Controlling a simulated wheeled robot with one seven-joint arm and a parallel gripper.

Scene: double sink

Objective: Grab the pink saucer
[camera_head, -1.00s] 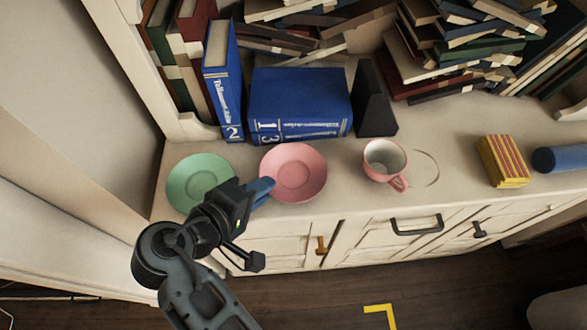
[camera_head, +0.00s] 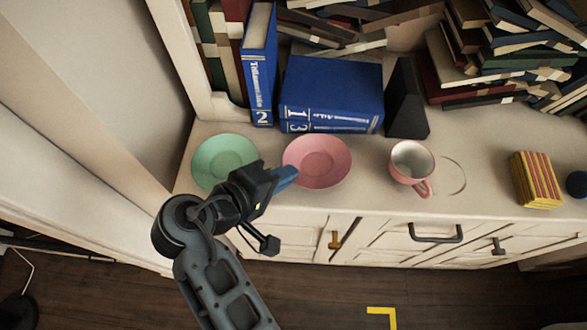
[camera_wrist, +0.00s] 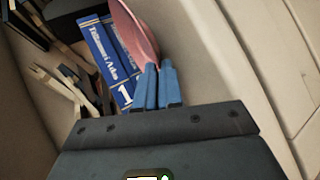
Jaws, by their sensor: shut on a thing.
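The pink saucer (camera_head: 318,160) lies on the cream cabinet top, in front of the blue books. My gripper (camera_head: 291,173) reaches its left front rim with blue fingertips. In the wrist view the saucer (camera_wrist: 136,33) is seen nearly edge-on, and my gripper (camera_wrist: 158,67) is shut on its rim, the two blue fingers close together. The exact grip on the rim is small and partly hidden by the fingers.
A green saucer (camera_head: 222,160) lies left of the pink one, partly behind my gripper. A pink cup (camera_head: 411,163) stands to the right, and a yellow striped box (camera_head: 536,180) further right. Blue books (camera_head: 331,95) and a black bookend (camera_head: 407,98) stand behind. Drawer handles (camera_head: 436,234) project below the front edge.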

